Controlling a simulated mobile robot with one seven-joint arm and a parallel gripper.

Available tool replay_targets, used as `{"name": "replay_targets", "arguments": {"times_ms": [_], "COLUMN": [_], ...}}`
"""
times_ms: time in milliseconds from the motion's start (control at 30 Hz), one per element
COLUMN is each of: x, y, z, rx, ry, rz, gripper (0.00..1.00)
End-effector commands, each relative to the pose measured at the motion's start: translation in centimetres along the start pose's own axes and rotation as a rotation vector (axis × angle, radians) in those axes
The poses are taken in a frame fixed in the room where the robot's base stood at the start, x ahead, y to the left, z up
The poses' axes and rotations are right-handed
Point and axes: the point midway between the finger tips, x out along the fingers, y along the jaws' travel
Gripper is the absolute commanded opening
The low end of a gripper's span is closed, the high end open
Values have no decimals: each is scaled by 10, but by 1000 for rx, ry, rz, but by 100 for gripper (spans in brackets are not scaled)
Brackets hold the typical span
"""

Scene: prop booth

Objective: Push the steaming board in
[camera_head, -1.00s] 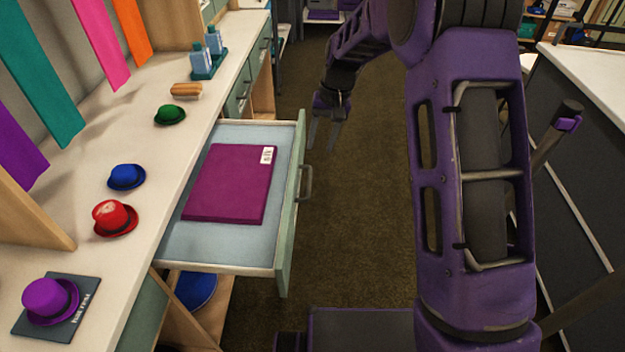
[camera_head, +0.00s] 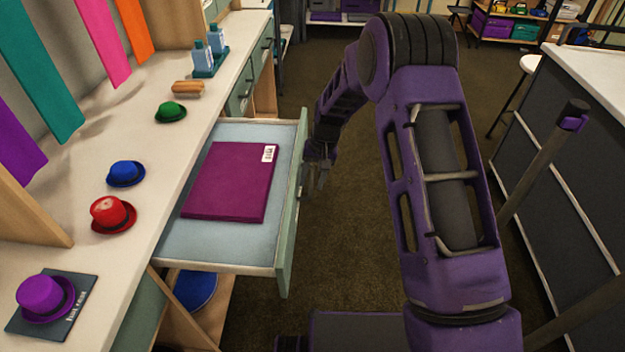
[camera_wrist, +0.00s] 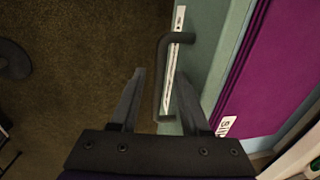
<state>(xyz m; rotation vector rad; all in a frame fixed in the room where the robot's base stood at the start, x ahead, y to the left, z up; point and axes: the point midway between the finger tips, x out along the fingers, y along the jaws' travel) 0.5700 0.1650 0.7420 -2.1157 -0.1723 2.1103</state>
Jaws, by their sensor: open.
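The steaming board (camera_head: 190,247) is a pull-out with a pale blue surface, raised edges and a green front. It stands pulled out from the counter in the head view. Its dark bar handle (camera_wrist: 162,75) shows in the wrist view, on the green front. My gripper (camera_head: 322,182) is open and empty at the handle, on the aisle side of the front. In the wrist view my gripper (camera_wrist: 160,80) has one finger on each side of the handle bar in the picture. I cannot tell whether they touch it. My gripper partly hides the handle in the head view.
A magenta folder-like slab (camera_head: 230,180) with a white label lies on the board. Hats, such as the red one (camera_head: 112,214), stand on the white counter (camera_head: 130,190). A blue round thing (camera_head: 195,290) is below the board.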

Motion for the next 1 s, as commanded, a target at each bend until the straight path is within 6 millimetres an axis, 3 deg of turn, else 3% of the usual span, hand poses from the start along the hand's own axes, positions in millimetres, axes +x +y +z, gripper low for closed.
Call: {"name": "replay_targets", "arguments": {"times_ms": [133,400,1000], "x": [0,0,0], "y": [0,0,0], "z": [0,0,0], "rx": [0,0,0], "ry": [0,0,0], "rz": [0,0,0], "gripper": [46,0,0]}}
